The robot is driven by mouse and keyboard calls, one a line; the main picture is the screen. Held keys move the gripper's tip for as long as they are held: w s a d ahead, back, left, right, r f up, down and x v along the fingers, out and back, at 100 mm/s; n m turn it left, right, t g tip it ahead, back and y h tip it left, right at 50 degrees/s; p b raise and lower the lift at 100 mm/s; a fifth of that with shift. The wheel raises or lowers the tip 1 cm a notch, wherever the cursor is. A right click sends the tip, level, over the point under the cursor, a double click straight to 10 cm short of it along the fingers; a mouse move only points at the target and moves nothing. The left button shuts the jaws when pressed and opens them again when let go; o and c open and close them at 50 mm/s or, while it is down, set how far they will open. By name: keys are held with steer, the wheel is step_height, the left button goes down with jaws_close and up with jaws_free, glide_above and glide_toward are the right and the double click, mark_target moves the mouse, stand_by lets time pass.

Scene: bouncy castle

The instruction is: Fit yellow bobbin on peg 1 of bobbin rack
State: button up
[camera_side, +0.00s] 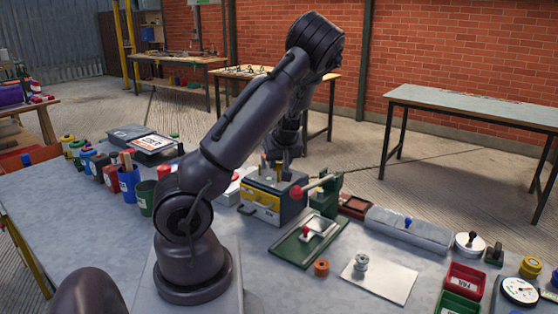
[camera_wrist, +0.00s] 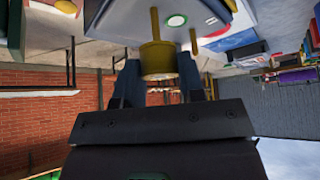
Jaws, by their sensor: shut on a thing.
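The yellow bobbin (camera_wrist: 157,64) is held between the fingers of my gripper (camera_wrist: 160,78) in the wrist view. A brass-coloured peg (camera_wrist: 155,25) lines up with the bobbin's end; I cannot tell whether it enters the bore. A second peg (camera_wrist: 194,42) stands to the right. The pegs rise from a pale-topped block (camera_wrist: 205,14), which looks like the bobbin rack. In the side view my gripper (camera_side: 289,155) points down over the rack (camera_side: 262,200), close to its pegs. The bobbin is hidden there.
Cups (camera_side: 130,182) and a dark device (camera_side: 142,138) are to the left. A pale sheet (camera_side: 385,283) with a grey spool lies front right. Bare tabletop shows between them.

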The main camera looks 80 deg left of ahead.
mark_target(280, 168)
steer(key=shift+f, duration=2)
stand_by(2.3)
steer(key=o, duration=1.5)
steer(key=shift+c, duration=0.2)
steer(key=shift+r, duration=0.1)
step_height(280, 168, up, 9)
stand_by(0.4)
stand_by(0.8)
